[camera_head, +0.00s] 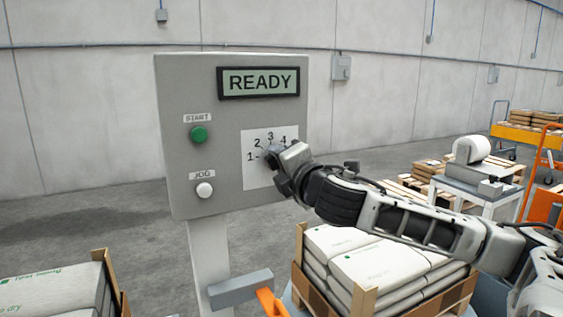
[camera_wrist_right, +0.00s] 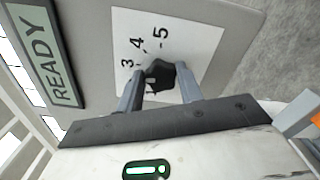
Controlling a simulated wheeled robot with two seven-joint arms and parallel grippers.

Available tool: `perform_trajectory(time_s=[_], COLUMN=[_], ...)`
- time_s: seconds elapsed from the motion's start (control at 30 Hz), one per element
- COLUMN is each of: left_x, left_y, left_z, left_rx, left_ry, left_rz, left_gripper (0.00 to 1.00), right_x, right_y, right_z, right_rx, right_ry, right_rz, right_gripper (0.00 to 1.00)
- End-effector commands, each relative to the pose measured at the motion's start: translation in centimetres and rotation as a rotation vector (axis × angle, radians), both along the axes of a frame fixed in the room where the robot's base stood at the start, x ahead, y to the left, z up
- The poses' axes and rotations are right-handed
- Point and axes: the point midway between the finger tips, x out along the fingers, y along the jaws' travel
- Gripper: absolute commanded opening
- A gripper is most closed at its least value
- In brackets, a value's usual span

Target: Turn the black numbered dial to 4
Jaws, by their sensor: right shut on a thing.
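The black dial (camera_head: 270,154) sits on a white number plate (camera_head: 252,176) on the front of a grey control box (camera_head: 225,110). The head view shows the numbers 1 to 4 around it, with the right side partly covered by my right gripper (camera_head: 279,160). In the right wrist view the dial (camera_wrist_right: 160,74) lies between the two fingers of my right gripper (camera_wrist_right: 161,84), which is shut on it. Numbers 3, 4 and 5 show above it there. I cannot tell clearly which number the dial points to. My left gripper is not in view.
The box has a READY display (camera_head: 258,81), a green START button (camera_head: 198,134) and a white JOG button (camera_head: 204,190). A crate of white sacks (camera_head: 380,262) stands below my right arm. More sacks (camera_head: 50,290) are at lower left. A grey wall is behind.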

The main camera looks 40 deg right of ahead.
Motion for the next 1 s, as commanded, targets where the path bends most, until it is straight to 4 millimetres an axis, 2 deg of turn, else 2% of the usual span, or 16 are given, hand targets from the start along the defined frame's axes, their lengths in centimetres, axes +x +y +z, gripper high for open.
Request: perform_trajectory(time_s=[0.6, 1.0], left_x=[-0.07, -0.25], left_y=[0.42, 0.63], left_z=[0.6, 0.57], left_rx=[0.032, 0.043], left_ry=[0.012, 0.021], left_rz=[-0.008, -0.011], left_gripper=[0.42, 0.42], right_x=[-0.01, 0.0], right_y=[-0.08, -0.08], right_z=[-0.04, -0.17], right_rx=[0.544, 0.749], right_ry=[-0.174, -0.24], right_rz=[-0.001, 0.0], right_gripper=[0.14, 0.14])
